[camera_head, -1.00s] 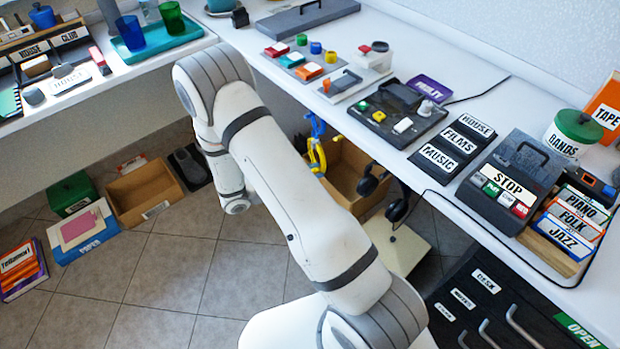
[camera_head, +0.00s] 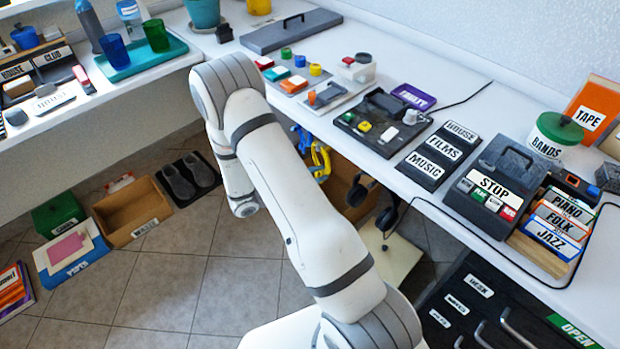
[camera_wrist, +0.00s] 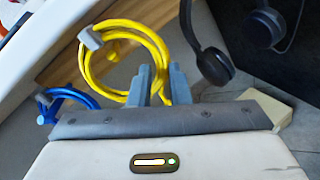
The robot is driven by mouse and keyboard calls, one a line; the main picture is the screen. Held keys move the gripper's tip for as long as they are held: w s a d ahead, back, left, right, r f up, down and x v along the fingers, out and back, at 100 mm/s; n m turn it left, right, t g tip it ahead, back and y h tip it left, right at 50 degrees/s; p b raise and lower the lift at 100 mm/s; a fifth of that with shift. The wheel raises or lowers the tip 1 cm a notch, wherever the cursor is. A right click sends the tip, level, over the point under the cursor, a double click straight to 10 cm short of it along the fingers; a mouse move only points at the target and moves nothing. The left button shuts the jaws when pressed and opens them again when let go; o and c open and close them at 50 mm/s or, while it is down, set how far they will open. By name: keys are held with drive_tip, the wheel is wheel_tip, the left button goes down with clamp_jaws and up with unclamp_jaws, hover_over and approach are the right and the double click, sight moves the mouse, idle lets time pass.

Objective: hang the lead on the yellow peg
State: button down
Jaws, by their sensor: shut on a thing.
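The lead, a coil of yellow cable (camera_wrist: 97,76), is upright in the wrist view, with a grey block (camera_wrist: 90,38) at its upper left. My gripper (camera_wrist: 160,76) is shut on the coil's right side, with cable passing between the fingers. The yellow coil also shows in the head view (camera_head: 320,162), below the counter edge behind my arm; my gripper is hidden there. A blue coil (camera_wrist: 67,94) is left of it in the wrist view.
The white counter (camera_head: 400,75) runs above the coils. Tiled floor (camera_head: 170,280) is open at the left.

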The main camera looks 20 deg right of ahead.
drive_tip(key=shift+w+d, duration=0.25)
drive_tip(key=shift+d, duration=0.4)
drive_tip(key=shift+w+d, duration=0.2)
drive_tip(key=shift+d, duration=0.4)
drive_tip(key=shift+w+d, duration=0.25)
drive_tip(key=shift+d, duration=0.4)
drive_tip(key=shift+w+d+f+b, duration=0.2)
drive_tip(key=shift+d+f+b, duration=0.25)
drive_tip(key=shift+d, duration=0.15)
drive_tip(key=c, duration=1.3)
unclamp_jaws()
drive_tip(key=shift+a, duration=0.1)
drive_tip(key=a, duration=0.3)
drive_tip(key=a+p, duration=0.1)
drive_tip(key=a, duration=0.3)
drive_tip(key=shift+s+a+r, duration=0.1)
drive_tip(key=shift+s+a, duration=0.1)
drive_tip(key=shift+a, duration=0.1)
